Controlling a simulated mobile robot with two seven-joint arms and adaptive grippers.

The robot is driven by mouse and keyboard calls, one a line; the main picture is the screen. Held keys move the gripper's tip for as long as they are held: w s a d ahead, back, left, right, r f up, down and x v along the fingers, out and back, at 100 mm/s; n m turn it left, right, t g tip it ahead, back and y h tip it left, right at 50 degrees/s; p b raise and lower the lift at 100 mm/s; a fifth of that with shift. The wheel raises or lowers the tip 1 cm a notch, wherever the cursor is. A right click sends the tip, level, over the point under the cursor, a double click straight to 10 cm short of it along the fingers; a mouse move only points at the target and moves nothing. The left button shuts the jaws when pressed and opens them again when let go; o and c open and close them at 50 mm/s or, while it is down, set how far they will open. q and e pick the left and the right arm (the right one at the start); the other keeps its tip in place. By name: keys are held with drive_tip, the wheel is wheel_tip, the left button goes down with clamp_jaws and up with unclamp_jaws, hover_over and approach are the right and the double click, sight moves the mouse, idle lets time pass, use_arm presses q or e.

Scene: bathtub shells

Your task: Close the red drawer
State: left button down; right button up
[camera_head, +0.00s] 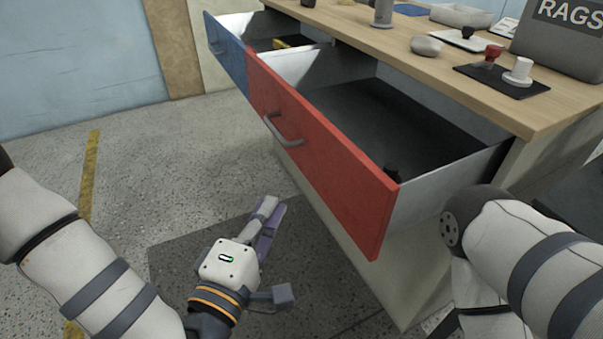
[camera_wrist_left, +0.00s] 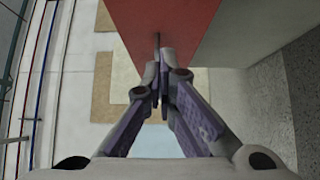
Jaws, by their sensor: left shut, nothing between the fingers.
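The red drawer (camera_head: 322,160) stands pulled out of the wooden-topped cabinet, with a grey curved handle (camera_head: 283,131) on its front. My right gripper is out of view.
A blue drawer (camera_head: 226,50), also pulled out, stands left of the red one with a yellow item inside. The countertop (camera_head: 380,38) holds a grey RAGS box (camera_head: 560,40), stamps and a grey stone-like object (camera_head: 426,46). My right arm is beside the red drawer's right end. Floor at left is clear.

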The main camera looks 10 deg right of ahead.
use_arm(q)
drive_tip(key=w+d, duration=0.3)
drive_tip(key=w, duration=0.1)
drive_tip(key=w+d, duration=0.4)
